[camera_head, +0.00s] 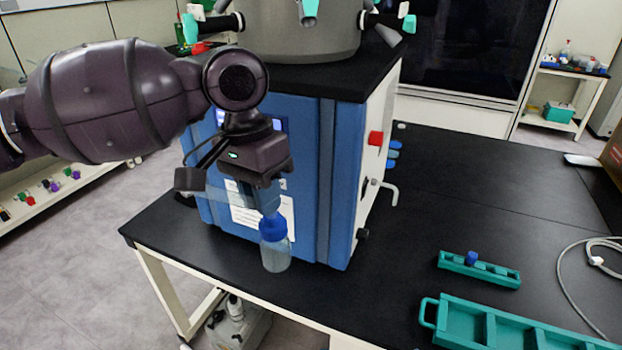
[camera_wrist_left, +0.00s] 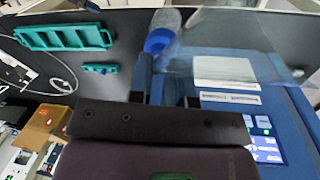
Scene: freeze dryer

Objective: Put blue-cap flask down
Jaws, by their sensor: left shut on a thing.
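The blue-cap flask (camera_head: 276,256) is a clear bottle with a blue cap, upright in front of the blue freeze dryer (camera_head: 295,140). My left gripper (camera_head: 268,207) is shut on it from above, at the cap end. I cannot tell whether its base touches the black bench top (camera_head: 420,215). In the left wrist view, the flask's blue cap (camera_wrist_left: 158,40) shows just beyond the fingertips of my left gripper (camera_wrist_left: 165,85). My right gripper is not in view.
A small green rack (camera_head: 500,272) with a blue-capped item and a larger green rack (camera_head: 455,325) stand on the bench at right. The bench between the dryer and the racks is clear.

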